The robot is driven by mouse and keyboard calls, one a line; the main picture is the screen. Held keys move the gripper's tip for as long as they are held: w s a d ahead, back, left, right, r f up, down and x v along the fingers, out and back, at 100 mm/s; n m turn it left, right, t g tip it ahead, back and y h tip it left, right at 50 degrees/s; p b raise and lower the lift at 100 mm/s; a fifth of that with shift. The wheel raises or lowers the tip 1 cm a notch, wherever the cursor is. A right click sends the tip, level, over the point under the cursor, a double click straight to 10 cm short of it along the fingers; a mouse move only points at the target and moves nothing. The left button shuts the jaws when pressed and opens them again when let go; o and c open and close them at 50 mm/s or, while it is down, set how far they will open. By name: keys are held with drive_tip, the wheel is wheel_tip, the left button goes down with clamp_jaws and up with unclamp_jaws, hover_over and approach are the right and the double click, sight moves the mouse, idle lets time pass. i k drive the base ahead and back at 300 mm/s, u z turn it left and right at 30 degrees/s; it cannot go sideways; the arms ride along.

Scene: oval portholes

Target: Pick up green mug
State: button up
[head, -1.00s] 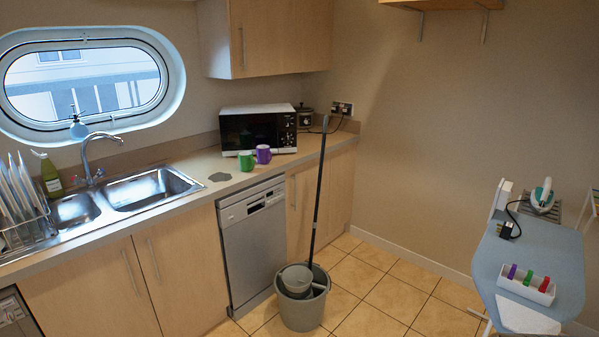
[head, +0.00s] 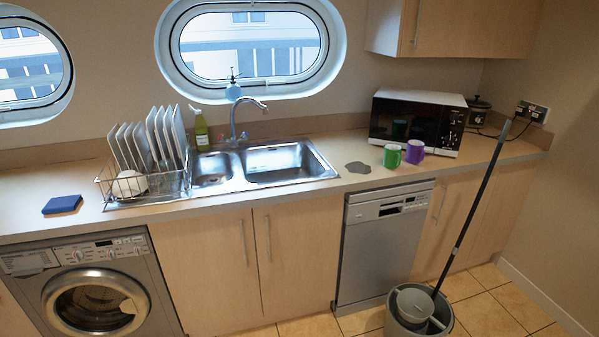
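The green mug (head: 392,156) stands upright on the counter, in front of the microwave and to the right of the sink. A purple mug (head: 414,152) stands just to its right, close beside it. My gripper is not in view, so its state and its place relative to the mug are hidden.
A microwave (head: 417,122) stands behind the mugs and a grey patch (head: 358,168) lies left of them. A bucket (head: 418,316) with a leaning mop handle (head: 470,210) stands on the floor before the cabinets. A dish rack (head: 145,184) and blue box (head: 62,204) are farther left.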

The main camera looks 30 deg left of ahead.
sight(392, 158)
drive_tip(key=u, duration=0.35)
drive_tip(key=i, duration=0.7)
drive_tip(key=u, duration=0.75)
drive_tip(key=i, duration=0.6)
drive_tip(key=u, duration=0.35)
